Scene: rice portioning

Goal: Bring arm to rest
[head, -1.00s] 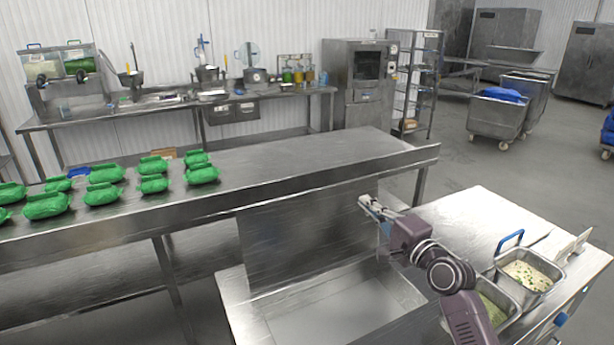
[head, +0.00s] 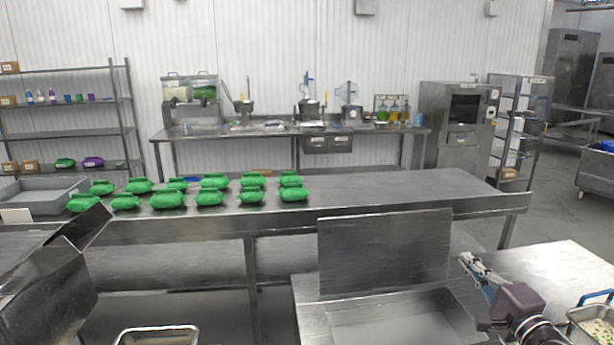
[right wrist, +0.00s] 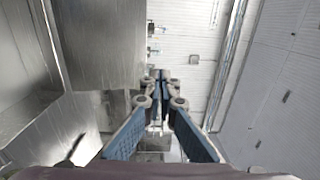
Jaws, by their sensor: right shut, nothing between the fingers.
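My right gripper (head: 478,268) is at the lower right of the head view, above the steel counter by the sink. In the right wrist view its blue-padded fingers (right wrist: 158,90) meet at the tips, and it is shut and empty. My left gripper is in neither view. My right arm is bent at the lower right corner of the head view, mostly cut off by the frame edge.
A steel sink with an upright back panel (head: 384,252) stands left of my right gripper. A metal pan of rice (head: 597,330) sits at the lower right. A long steel table (head: 400,190) holds several green packages (head: 167,199). A grey tray (head: 40,205) is at far left.

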